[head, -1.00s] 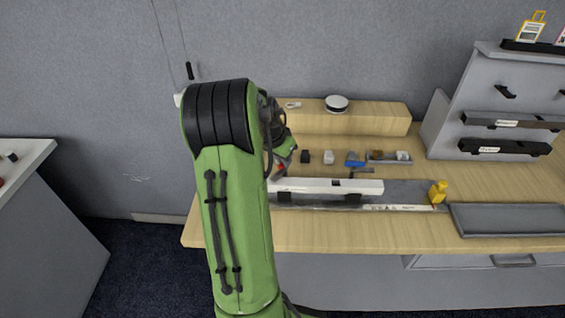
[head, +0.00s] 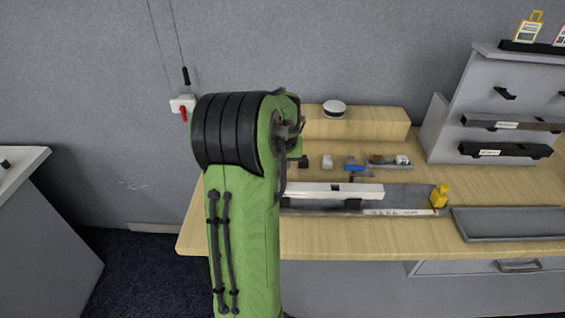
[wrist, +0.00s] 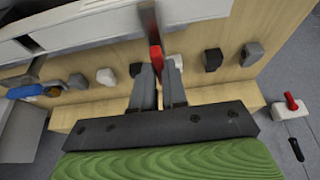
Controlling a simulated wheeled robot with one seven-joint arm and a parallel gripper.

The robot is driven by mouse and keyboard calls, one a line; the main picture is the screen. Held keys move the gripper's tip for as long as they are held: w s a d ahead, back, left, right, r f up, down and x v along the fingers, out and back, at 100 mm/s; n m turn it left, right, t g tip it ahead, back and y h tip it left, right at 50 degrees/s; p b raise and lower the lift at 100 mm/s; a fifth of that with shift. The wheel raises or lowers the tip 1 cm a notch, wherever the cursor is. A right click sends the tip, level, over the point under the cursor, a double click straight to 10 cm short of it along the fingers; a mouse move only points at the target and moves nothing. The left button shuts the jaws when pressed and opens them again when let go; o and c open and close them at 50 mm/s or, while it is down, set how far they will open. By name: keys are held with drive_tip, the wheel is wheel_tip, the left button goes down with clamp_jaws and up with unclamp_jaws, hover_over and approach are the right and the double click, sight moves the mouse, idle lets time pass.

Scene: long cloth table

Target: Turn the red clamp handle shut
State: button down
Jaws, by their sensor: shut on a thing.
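The red clamp handle (wrist: 156,58) shows in the wrist view, upright in the picture, its lower part between the two fingers of my gripper (wrist: 160,76). My gripper is shut on it. The handle's far end runs into a dark, blurred part near the top edge of the wrist view. The white bar (head: 335,191) lies along the table in the head view, and the handle is near its left end. In the head view my green arm hides the handle and my gripper, so the handle's angle cannot be told there.
A wall box with a red lever (head: 183,113) is at the left. Several small blocks and a blue tool (head: 354,163) lie behind the bar. A yellow object (head: 439,196) stands at the bar's right, before a grey tray (head: 510,222). A wooden riser (head: 370,123) stands behind.

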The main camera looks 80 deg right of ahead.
drive_tip(key=shift+r, duration=0.1)
idle(0.3)
drive_tip(key=c, duration=1.2)
unclamp_jaws()
drive_tip(key=shift+o, duration=0.2)
drive_tip(key=p+v, duration=0.3)
drive_tip(key=v, duration=1.2)
drive_tip(key=shift+a+r, duration=0.2)
drive_tip(key=shift+r, duration=0.05)
